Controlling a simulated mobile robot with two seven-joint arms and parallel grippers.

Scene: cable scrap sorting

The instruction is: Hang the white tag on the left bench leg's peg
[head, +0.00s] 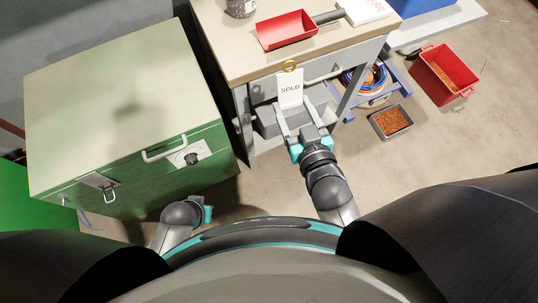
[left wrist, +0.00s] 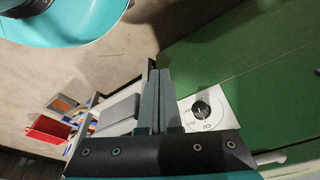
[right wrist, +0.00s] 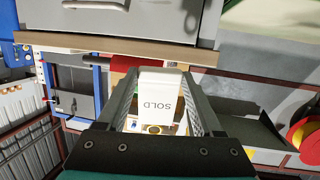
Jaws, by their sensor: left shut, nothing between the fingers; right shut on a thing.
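The white tag (head: 290,90) reads SOLD and has a brass-coloured ring (head: 290,66) at its top. My right gripper (head: 291,106) is shut on the tag and holds it upright in front of the bench. In the right wrist view the tag (right wrist: 158,92) sits between the fingers, its lettering upside down. The left bench leg (head: 243,122) stands left of the tag, apart from it. I cannot make out its peg clearly. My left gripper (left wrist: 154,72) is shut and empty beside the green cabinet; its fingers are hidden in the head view.
The green cabinet (head: 115,75) stands close left of the bench. A red scoop (head: 286,31) lies on the bench top (head: 232,45). A grey bin (head: 268,122) sits under the bench. A copper-filled tray (head: 391,121) and a red crate (head: 444,75) stand on the floor at right.

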